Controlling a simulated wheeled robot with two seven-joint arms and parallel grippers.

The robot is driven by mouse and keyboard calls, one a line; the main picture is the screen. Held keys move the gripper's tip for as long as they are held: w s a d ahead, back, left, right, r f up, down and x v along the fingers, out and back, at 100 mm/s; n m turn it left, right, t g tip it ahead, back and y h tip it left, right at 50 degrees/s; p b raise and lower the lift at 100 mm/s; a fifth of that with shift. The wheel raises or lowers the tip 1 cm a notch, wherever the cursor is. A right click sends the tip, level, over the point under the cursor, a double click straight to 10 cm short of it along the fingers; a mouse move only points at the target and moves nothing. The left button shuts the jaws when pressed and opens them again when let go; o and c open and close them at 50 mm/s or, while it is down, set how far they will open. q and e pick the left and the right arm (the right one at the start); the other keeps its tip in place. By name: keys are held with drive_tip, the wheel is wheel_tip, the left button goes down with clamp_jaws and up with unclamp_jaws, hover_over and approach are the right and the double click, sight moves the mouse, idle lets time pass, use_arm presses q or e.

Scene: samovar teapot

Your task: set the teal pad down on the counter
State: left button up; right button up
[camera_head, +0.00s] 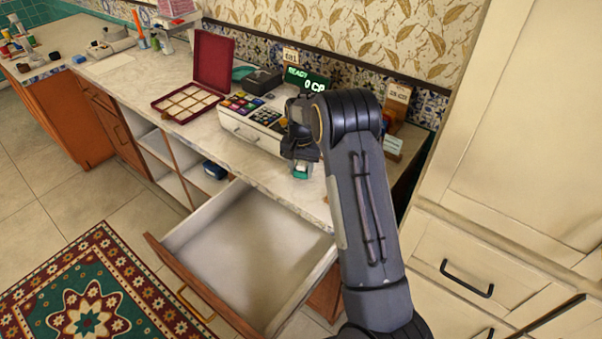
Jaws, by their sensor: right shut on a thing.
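My right gripper (301,163) reaches in from the lower right and points down over the counter (255,163), near its front edge. It is shut on a small teal pad (301,174), which shows just below the fingers with a pale patch on it. Most of the pad is hidden by the gripper. I cannot tell whether the pad touches the counter. My left gripper is not in view.
An open, empty-looking drawer (225,250) juts out below the counter. A cash register (255,125) with a green display stands behind the gripper. An open red box (190,100) is further left. A wooden card holder (396,103) stands at the back right.

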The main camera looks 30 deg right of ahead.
sight(301, 171)
wheel_tip(301, 171, down, 2)
drive_tip(key=shift+f, duration=0.25)
drive_tip(key=shift+s, duration=0.1)
drive_tip(key=shift+f, duration=0.25)
drive_tip(key=o, duration=1)
drive_tip(key=shift+c, duration=0.2)
drive_tip(key=shift+r, duration=0.1)
